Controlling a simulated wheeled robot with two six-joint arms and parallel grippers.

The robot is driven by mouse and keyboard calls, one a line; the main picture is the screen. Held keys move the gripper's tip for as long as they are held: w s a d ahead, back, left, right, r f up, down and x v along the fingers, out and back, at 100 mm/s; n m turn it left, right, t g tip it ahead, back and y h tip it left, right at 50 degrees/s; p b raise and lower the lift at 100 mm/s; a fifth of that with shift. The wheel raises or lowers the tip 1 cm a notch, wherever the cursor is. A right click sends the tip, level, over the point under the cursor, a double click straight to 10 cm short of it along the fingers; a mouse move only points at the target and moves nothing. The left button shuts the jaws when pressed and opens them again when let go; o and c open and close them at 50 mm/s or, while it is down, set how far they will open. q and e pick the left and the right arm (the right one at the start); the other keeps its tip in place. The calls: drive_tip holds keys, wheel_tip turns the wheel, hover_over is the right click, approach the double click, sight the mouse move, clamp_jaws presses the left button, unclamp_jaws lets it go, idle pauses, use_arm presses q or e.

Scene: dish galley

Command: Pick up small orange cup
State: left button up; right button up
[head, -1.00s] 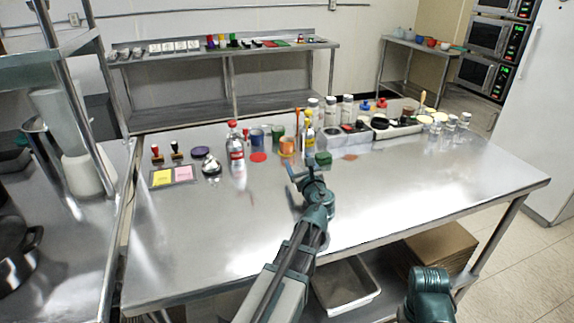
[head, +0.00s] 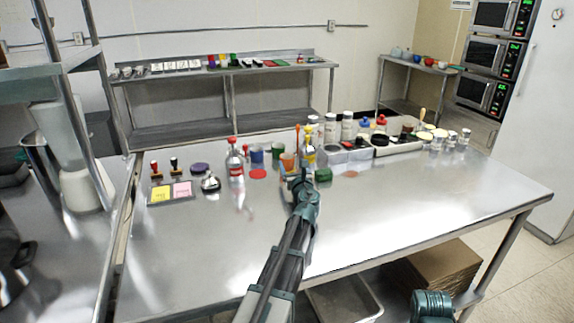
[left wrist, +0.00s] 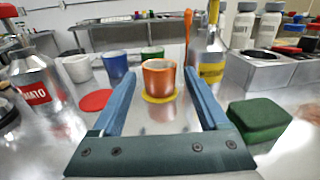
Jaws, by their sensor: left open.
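The small orange cup (left wrist: 159,78) stands upright on a yellow disc (left wrist: 158,97) on the steel table. In the left wrist view it is ahead, between the fingers of my left gripper (left wrist: 162,82). Those fingers are open on either side of it, with no contact that I can make out. In the head view the cup (head: 287,160) shows just beyond my left gripper (head: 296,180), which partly covers it. My right gripper is not in view; only a part of my right arm shows at the lower right.
A tomato bottle (left wrist: 38,85) and a red disc (left wrist: 95,100) are left of the cup. Blue (left wrist: 115,67) and green (left wrist: 152,53) cups stand behind. A yellow-labelled bottle (left wrist: 210,60) and a green block (left wrist: 260,119) are at right. The table's front is clear.

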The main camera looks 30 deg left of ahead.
sight(289, 160)
use_arm(q)
drive_tip(key=shift+f+b+x, duration=0.15)
drive_tip(key=shift+b+x, duration=0.05)
drive_tip(key=shift+x, duration=1.2)
drive_tip(key=shift+f+b+x, duration=0.2)
drive_tip(key=shift+x, duration=1.15)
drive_tip(key=shift+s, duration=0.1)
clamp_jaws()
drive_tip(key=shift+r, duration=0.15)
wheel_tip(289, 160, up, 18)
drive_tip(key=p, duration=1.8)
